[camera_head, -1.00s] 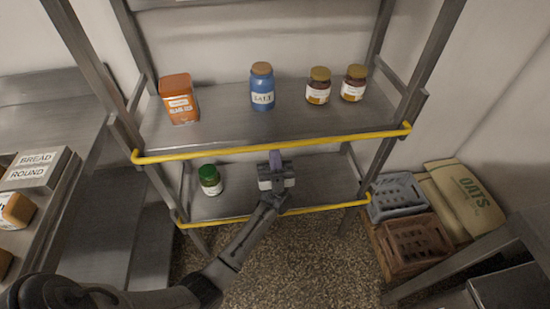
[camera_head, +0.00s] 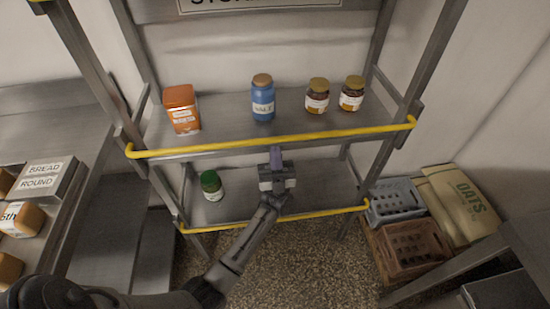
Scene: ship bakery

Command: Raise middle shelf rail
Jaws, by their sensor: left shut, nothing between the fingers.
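The middle shelf rail (camera_head: 210,148) is a yellow bar across the front of the middle shelf (camera_head: 222,120). It sits a little above that shelf's front edge, with its ends at the two front posts. My left gripper (camera_head: 276,158) is shut and empty. Its fingertips point up just below the middle of the rail, in front of the shelf edge; I cannot tell whether they touch it. A second yellow rail (camera_head: 318,213) runs along the lower shelf (camera_head: 320,185), behind my left arm. My right gripper is not in view.
On the middle shelf stand an orange tin (camera_head: 181,109), a blue salt jar (camera_head: 263,98) and two brown jars (camera_head: 317,96). A green-lidded jar (camera_head: 212,186) is on the lower shelf. Crates (camera_head: 412,247) and an oats sack (camera_head: 462,202) lie right; a counter (camera_head: 60,120) is left.

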